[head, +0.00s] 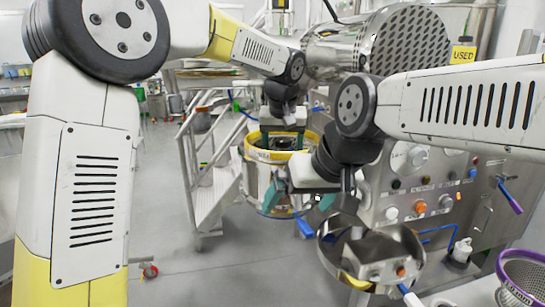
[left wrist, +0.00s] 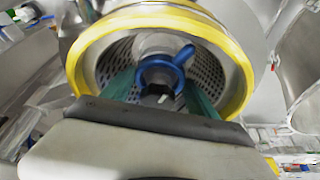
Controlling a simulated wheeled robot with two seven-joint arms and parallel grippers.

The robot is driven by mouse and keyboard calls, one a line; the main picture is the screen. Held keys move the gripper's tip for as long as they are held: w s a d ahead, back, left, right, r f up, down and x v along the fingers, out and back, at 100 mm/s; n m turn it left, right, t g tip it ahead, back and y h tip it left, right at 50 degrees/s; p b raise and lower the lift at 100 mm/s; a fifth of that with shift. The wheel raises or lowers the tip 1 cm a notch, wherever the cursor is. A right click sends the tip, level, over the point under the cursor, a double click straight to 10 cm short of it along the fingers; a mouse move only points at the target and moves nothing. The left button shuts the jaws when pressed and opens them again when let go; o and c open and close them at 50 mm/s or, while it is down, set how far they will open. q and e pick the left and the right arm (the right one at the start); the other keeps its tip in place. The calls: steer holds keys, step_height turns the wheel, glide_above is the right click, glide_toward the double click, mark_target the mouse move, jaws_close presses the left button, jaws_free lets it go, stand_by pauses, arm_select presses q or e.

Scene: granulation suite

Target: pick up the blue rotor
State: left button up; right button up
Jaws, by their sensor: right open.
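The blue rotor (left wrist: 165,66) sits inside a perforated steel basket with a yellow rim (left wrist: 88,62) in the left wrist view. My left gripper (left wrist: 160,88) is open, with its teal fingers spread on either side of the rotor; contact cannot be told. In the head view my left gripper (head: 283,138) points down into the yellow-rimmed steel vessel (head: 258,155), and the rotor is hidden there. My right gripper (head: 297,200) is open and empty, with its teal fingers in front of the vessel.
A steel control panel with knobs (head: 425,190) stands to the right. A round steel housing (head: 333,262) is in front of it. A purple-rimmed sieve (head: 503,262) is at the lower right. Metal stairs (head: 212,190) stand left of the vessel.

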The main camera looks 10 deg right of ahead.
arm_select(q)
steer(key=shift+r, duration=0.1)
steer(key=c, duration=1.2)
